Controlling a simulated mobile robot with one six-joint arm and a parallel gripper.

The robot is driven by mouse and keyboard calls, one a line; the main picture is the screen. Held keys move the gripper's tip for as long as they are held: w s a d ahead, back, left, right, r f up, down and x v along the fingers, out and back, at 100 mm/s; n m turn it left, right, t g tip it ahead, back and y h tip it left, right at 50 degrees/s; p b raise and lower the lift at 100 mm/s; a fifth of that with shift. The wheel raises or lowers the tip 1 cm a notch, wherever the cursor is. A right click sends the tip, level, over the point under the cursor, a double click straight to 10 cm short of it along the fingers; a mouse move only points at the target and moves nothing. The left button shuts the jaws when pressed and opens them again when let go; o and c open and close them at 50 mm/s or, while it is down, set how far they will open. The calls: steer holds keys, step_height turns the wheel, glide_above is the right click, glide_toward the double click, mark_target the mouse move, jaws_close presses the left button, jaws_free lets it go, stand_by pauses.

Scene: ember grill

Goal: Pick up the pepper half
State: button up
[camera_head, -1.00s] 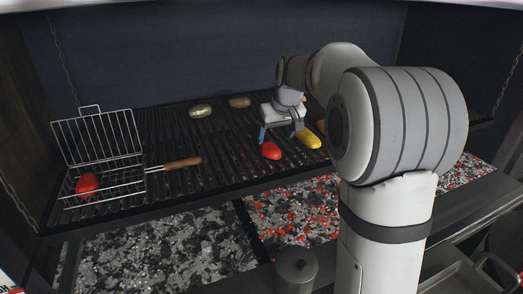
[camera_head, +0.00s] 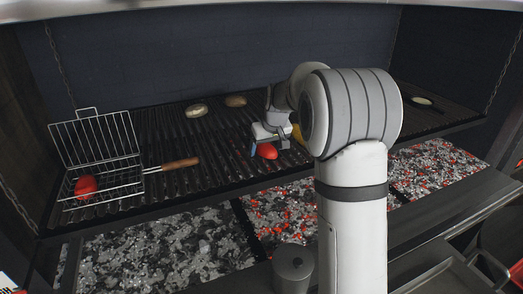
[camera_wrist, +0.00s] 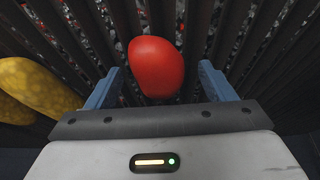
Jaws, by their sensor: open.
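A smooth, glossy red pepper half (camera_head: 266,151) lies on the dark grill bars in the middle of the grate. In the wrist view the red pepper half (camera_wrist: 156,62) sits between and slightly beyond my two blue fingertips. My gripper (camera_wrist: 161,72) is open, with a finger on each side of it and a gap visible at both sides. In the head view my gripper (camera_head: 270,146) is low over the grate, partly hiding the pepper half. A second red piece (camera_head: 86,186) lies in the wire basket at the left.
Yellow pieces (camera_wrist: 35,88) lie close to the left of my gripper in the wrist view. The wire basket (camera_head: 101,160) has a wooden handle (camera_head: 181,163) pointing right. Glowing coals (camera_head: 290,212) are below the grate.

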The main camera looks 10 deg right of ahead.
steer(key=c, duration=1.1)
